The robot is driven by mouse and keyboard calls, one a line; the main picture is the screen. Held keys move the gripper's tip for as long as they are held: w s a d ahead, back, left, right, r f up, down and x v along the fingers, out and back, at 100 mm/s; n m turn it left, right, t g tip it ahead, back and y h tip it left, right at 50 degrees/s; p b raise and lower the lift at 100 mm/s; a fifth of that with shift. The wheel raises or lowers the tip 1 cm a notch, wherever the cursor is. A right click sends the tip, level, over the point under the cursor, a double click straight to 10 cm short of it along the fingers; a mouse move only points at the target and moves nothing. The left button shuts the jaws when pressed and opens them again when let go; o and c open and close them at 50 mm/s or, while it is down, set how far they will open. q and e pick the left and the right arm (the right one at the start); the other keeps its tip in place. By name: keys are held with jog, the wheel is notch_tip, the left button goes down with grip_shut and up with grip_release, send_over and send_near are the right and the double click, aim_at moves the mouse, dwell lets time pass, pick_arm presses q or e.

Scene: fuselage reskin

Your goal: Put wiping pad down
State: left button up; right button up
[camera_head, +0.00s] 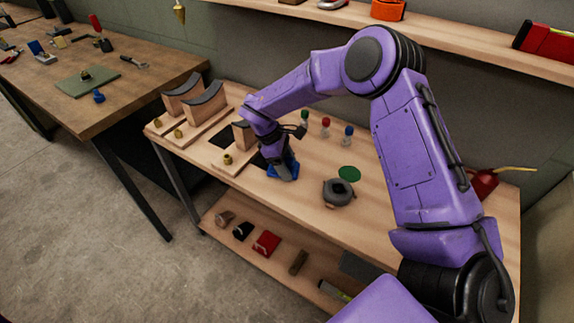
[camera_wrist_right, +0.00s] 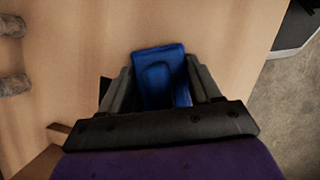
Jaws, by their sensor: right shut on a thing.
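My right gripper (camera_head: 287,172) is low over the front middle of the wooden workbench (camera_head: 300,215). It is shut on a blue wiping pad (camera_head: 273,171), and blue shows on both sides of the fingers. In the right wrist view the blue pad (camera_wrist_right: 158,62) sits between the two dark fingers (camera_wrist_right: 163,88), with bare wood around it. I cannot tell whether the pad touches the bench top. My left gripper is not in view.
Wooden cradles (camera_head: 187,98) stand to the left of the gripper. Bottles with green, red and blue caps (camera_head: 326,126) stand behind it. A grey pot (camera_head: 339,192) and a green disc (camera_head: 349,173) lie to the right. The lower shelf holds small items, including a red one (camera_head: 266,242).

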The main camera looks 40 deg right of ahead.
jog(key=shift+s+f, duration=0.3)
jog(key=shift+f, duration=0.2)
jog(key=shift+s+a, duration=0.1)
jog(key=o, duration=1)
jog(key=shift+f, duration=0.1)
jog(key=shift+r, duration=0.3)
jog(key=shift+r+p, duration=0.55)
jog(key=shift+p, duration=0.4)
jog(key=shift+w+a+r+b, duration=0.2)
jog(key=shift+w+r+b, duration=0.05)
jog(key=shift+w+b, duration=0.35)
jog(key=v, duration=1.1)
jog(key=shift+d+r+b, duration=0.1)
jog(key=shift+d+b, duration=0.05)
jog(key=shift+b, duration=0.25)
